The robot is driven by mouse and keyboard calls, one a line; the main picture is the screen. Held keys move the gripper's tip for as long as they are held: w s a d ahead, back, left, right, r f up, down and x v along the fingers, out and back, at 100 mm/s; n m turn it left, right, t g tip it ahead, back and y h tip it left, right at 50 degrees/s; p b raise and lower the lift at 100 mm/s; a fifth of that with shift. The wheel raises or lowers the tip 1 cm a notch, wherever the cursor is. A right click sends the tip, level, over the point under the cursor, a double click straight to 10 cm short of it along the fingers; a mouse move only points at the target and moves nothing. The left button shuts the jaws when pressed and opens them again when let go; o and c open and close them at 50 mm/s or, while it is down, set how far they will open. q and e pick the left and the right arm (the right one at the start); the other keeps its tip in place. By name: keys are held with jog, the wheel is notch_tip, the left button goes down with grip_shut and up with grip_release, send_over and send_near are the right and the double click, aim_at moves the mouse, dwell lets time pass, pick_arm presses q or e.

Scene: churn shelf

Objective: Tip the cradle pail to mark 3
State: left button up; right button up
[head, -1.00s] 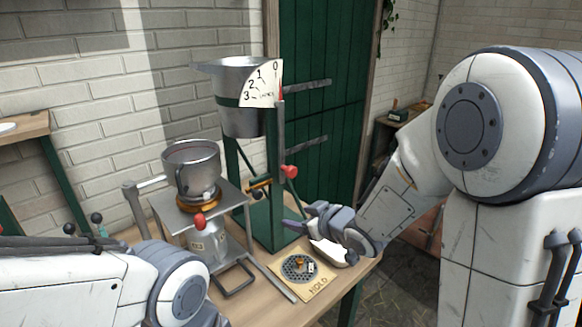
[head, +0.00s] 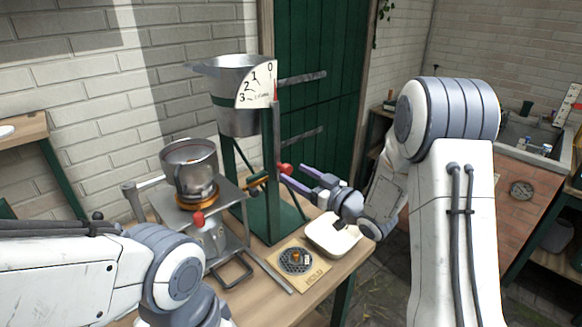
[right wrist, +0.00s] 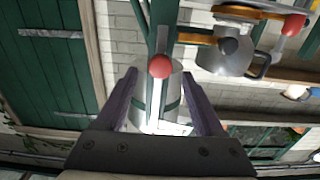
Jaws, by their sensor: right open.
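The metal pail (head: 232,121) hangs upright in a green stand (head: 266,215) at the back of the bench. A white dial plate (head: 257,86) marked 0 to 3 is on its side, with a small red pointer (head: 277,94) at the edge near 0. A red ball knob (head: 285,169) is on the stand below the pail. My right gripper (head: 303,178) is open and empty, just right of the knob. In the right wrist view the knob (right wrist: 159,66) shows between the spread fingers, with the pail behind it. Only my left arm shows, not its gripper.
A metal machine with a bowl (head: 190,160) and its own red knob (head: 198,219) stands left of the green stand. A white tray (head: 333,238) lies under my right gripper. A green door (head: 318,100) is behind.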

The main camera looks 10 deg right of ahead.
jog(key=shift+x, duration=1.45)
grip_shut()
dwell(0.3)
